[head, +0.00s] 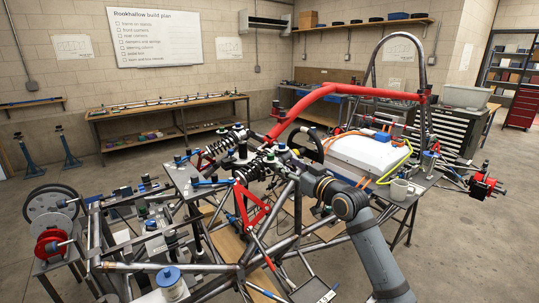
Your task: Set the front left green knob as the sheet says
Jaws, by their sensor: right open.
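The tube chassis (190,258) stands in the middle, with bare metal tubes and a red hoop bar (330,90). My right gripper (268,158) is over the middle of the chassis, among dark dampers and tubes. It is open; its fingertips are small and hard to separate from the parts behind. My left gripper is not in view.
Red suspension arms (253,207), a black steering wheel (306,144) and a white box (368,153) with orange cables crowd the chassis. Wheels and discs (50,208) stand at left. A whiteboard (155,38) and wall sheets (228,48) hang behind.

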